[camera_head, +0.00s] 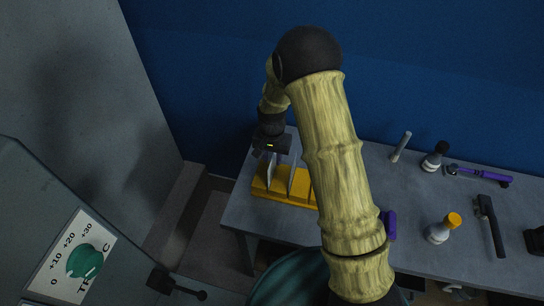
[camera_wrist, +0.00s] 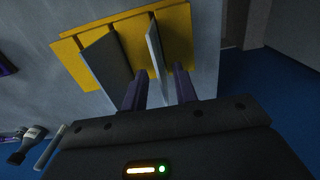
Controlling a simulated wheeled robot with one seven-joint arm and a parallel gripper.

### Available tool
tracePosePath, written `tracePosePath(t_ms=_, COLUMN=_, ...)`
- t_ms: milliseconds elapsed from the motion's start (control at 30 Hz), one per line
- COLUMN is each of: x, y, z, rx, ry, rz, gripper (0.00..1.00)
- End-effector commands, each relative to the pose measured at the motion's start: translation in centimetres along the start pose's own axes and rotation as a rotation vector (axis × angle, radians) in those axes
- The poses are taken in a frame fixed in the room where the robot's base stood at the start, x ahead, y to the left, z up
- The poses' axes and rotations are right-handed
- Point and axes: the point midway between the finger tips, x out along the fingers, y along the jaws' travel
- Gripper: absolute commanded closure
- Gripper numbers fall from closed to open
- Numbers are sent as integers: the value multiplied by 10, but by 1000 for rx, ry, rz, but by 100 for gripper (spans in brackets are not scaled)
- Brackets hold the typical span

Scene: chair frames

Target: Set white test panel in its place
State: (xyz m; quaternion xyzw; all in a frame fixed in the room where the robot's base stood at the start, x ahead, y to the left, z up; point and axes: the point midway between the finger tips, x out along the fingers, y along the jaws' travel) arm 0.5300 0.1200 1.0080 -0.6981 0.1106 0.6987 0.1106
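A yellow rack (camera_head: 272,191) stands at the left end of the grey table and holds thin upright panels. In the wrist view the rack (camera_wrist: 185,22) carries a pale thin panel (camera_wrist: 154,48), seen nearly edge-on, and a wider grey panel (camera_wrist: 106,62) left of it. I cannot tell for sure which is the white test panel. My gripper (camera_head: 270,153) is above the rack's left part, pointing down. In the wrist view my gripper's purple fingers (camera_wrist: 159,88) are apart, one on each side of the pale panel, with gaps showing. My arm hides the rack's right end.
The table (camera_head: 340,180) also carries a pale cylinder (camera_head: 401,147), a black-topped bottle (camera_head: 433,160), a purple tool (camera_head: 480,174), a yellow-capped bottle (camera_head: 440,231) and a black-headed tool (camera_head: 491,225). A cabinet with a green knob (camera_head: 84,261) stands at left. A blue wall is behind.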

Motion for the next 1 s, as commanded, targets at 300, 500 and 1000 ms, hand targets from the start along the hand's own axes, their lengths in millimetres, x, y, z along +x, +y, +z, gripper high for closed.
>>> tracePosePath(t_ms=300, x=-6, y=0, z=-1, rx=0, ry=2, rz=-1, gripper=71)
tracePosePath(t_ms=500, x=-29, y=0, z=-1, rx=0, ry=4, rz=-3, gripper=71)
tracePosePath(t_ms=1000, x=-128, y=-1, z=-1, rx=0, ry=4, rz=-3, gripper=71)
